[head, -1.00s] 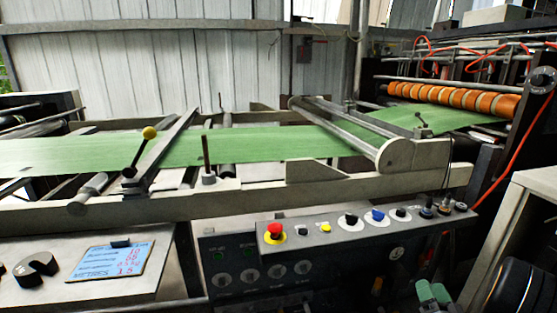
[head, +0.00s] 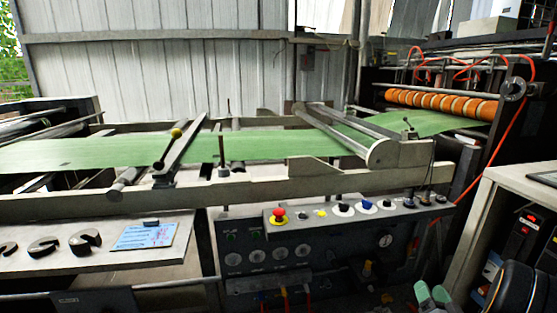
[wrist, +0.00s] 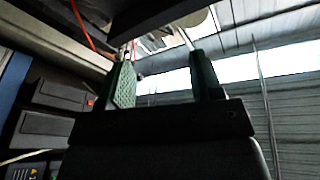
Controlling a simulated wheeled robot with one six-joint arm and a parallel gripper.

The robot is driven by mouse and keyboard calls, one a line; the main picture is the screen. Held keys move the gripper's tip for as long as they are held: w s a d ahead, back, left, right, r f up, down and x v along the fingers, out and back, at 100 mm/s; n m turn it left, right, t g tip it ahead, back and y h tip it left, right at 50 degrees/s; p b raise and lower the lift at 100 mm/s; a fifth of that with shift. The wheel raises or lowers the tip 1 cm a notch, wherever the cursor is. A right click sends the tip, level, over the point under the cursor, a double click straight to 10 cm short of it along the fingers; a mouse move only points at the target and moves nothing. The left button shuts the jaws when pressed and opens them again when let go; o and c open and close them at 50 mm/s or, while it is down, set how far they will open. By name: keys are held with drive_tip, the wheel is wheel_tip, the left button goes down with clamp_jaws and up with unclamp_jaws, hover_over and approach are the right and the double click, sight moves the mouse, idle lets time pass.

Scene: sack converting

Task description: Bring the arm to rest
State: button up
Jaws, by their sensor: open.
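My gripper (head: 432,293) shows at the bottom right edge of the head view, with its two green fingertips pointing up and a gap between them. The wrist view also shows my gripper (wrist: 164,78), with both green fingers wide apart and nothing between them. It points up toward the roof and the pale wall. The dark arm body fills the bottom right corner of the head view.
The control panel (head: 345,213) with its red button (head: 278,214) stands ahead. A green web (head: 265,147) runs above it to orange rollers (head: 440,102). A pale cabinet (head: 510,190) is close at right. A bench with slotted weights (head: 85,241) is at left.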

drive_tip(key=w+a+r+n+g+h+p, duration=0.1)
drive_tip(key=a+r+g+p, duration=0.2)
drive_tip(key=r+p, duration=0.25)
drive_tip(key=w+a+r+g+h+p, duration=0.1)
drive_tip(key=a+r+g+p, duration=0.2)
drive_tip(key=r, duration=0.4)
drive_tip(key=w+a+r+n+g+p, duration=0.1)
drive_tip(key=w+a+r+g+p, duration=0.15)
drive_tip(key=r+p, duration=0.4)
drive_tip(key=s+a+r+n+g+y+p, duration=0.3)
drive_tip(key=s+a+r+g+p, duration=0.5)
drive_tip(key=s+a+r+p, duration=0.3)
drive_tip(key=s+a+r, duration=0.3)
drive_tip(key=s+a, duration=0.2)
drive_tip(key=s, duration=0.2)
drive_tip(key=shift+a+r, duration=0.25)
drive_tip(key=shift+a, duration=0.05)
drive_tip(key=shift+s+d, duration=0.1)
drive_tip(key=shift+d, duration=0.05)
